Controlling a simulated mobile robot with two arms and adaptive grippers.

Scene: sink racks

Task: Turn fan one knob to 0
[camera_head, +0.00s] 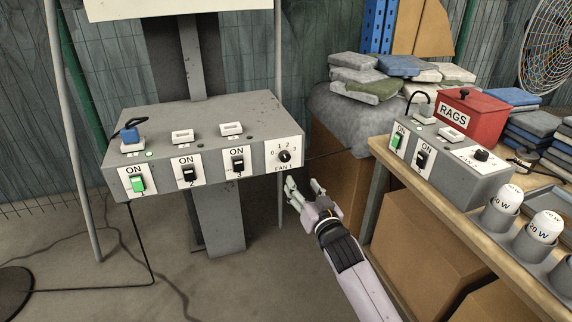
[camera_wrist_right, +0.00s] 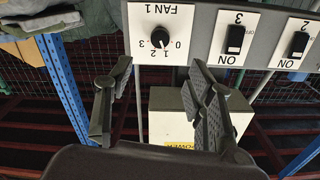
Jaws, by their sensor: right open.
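The FAN 1 knob (camera_head: 284,156) is a round black dial on a white plate at the right end of the grey control box (camera_head: 222,122). Numbers 0 to 3 arc over it. In the wrist view the knob (camera_wrist_right: 160,38) appears upside down, ahead of and between my fingers; its exact setting is hard to read. My right gripper (camera_head: 303,188) is open and empty, just below and right of the plate, apart from the knob. Its spread fingers also show in the wrist view (camera_wrist_right: 158,88). My left gripper is out of view.
Switches 1 (camera_head: 137,183), 2 (camera_head: 189,174) and 3 (camera_head: 237,163) sit left of the knob; switch 1 is lit green. A wooden table (camera_head: 470,228) at right carries another control box (camera_head: 462,170), a red RAGS box (camera_head: 472,115) and jars.

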